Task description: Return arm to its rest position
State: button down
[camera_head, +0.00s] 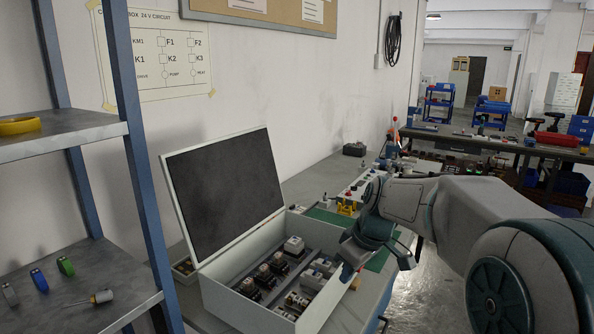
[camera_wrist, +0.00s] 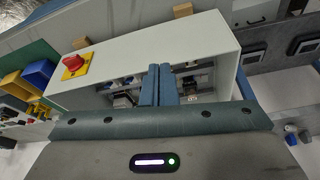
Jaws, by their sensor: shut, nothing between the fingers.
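My gripper (camera_wrist: 159,84) is shut and empty in the wrist view. Its two blue-grey fingers are together in front of the open side of the white control box (camera_wrist: 215,40). In the head view my arm reaches in from the right and the gripper (camera_head: 350,262) hangs near the right wall of the box (camera_head: 232,312). I cannot tell whether it touches the box. The box's lid (camera_head: 225,185) stands open, and several components (camera_head: 293,247) sit inside. A red knob on a yellow plate (camera_wrist: 77,64) is on the box's outer wall in the wrist view.
A blue-framed shelf (camera_head: 140,180) with a yellow tape roll (camera_head: 18,125) stands at the left. A green mat (camera_head: 325,216) and small tools lie on the bench behind the box. Another workbench (camera_head: 500,145) stands further back. Open floor (camera_head: 440,285) shows below my arm.

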jog(key=s+d+f+m+h, duration=0.1)
jog(key=s+m, duration=0.3)
jog(key=s, duration=0.7)
jog(key=s+d+f+m+h+p, duration=0.1)
jog(key=s+m, duration=0.4)
jog(key=s, duration=0.6)
jog(key=shift+d+f+h, duration=0.4)
jog(key=shift+d+f, duration=0.3)
jog(key=shift+d, duration=0.3)
